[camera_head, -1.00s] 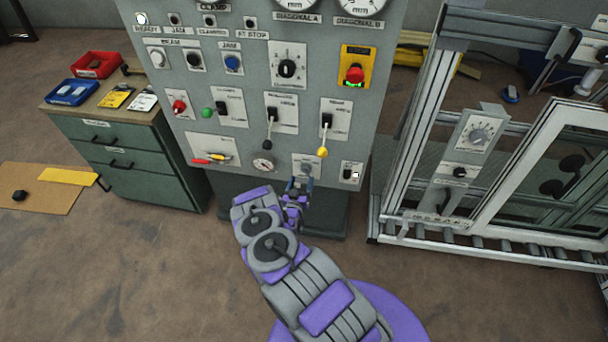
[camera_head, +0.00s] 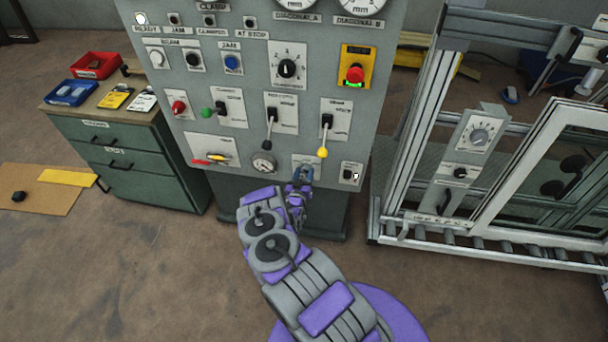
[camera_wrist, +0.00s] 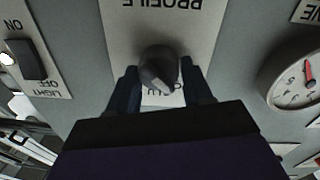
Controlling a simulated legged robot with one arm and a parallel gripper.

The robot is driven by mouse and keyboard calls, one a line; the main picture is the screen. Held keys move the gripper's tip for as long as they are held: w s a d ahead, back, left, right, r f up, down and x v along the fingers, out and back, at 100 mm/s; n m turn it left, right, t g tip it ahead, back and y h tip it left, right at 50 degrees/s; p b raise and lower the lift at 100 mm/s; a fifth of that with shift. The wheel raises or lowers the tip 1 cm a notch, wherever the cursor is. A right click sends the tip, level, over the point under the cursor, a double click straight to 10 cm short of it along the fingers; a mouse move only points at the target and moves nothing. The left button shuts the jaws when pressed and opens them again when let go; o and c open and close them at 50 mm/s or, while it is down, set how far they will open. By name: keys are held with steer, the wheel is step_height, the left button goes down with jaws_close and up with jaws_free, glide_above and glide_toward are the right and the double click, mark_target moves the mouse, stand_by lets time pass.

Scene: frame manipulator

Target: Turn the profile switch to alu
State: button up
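The profile switch is a dark round knob (camera_wrist: 158,70) on a pale plate marked PROFILE (camera_wrist: 165,22), upside down in the wrist view. A pale mark on the knob slants toward the lower right of that view. Small lettering below the knob is mostly covered and I cannot read it. My gripper (camera_wrist: 161,88) is open, one finger on each side of the knob. I cannot tell whether the fingers touch it. In the head view my gripper (camera_head: 302,176) is at the panel's lower edge and hides most of the switch.
A light switch (camera_head: 350,173) sits right of the profile plate and a round gauge (camera_head: 263,163) left of it. A yellow-tipped lever (camera_head: 323,152) and a black-tipped lever (camera_head: 268,144) hang just above. An aluminium frame (camera_head: 395,190) stands at the right.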

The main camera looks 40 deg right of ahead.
steer(key=c, duration=0.6)
steer(key=shift+m, duration=0.3)
steer(key=m, duration=0.3)
steer(key=shift+s+m, duration=0.1)
steer(key=shift+m, duration=0.2)
steer(key=shift+d+m+y, duration=0.1)
steer(key=shift+m+y, duration=0.2)
steer(key=shift+m, duration=1.9)
steer(key=o, duration=1.1)
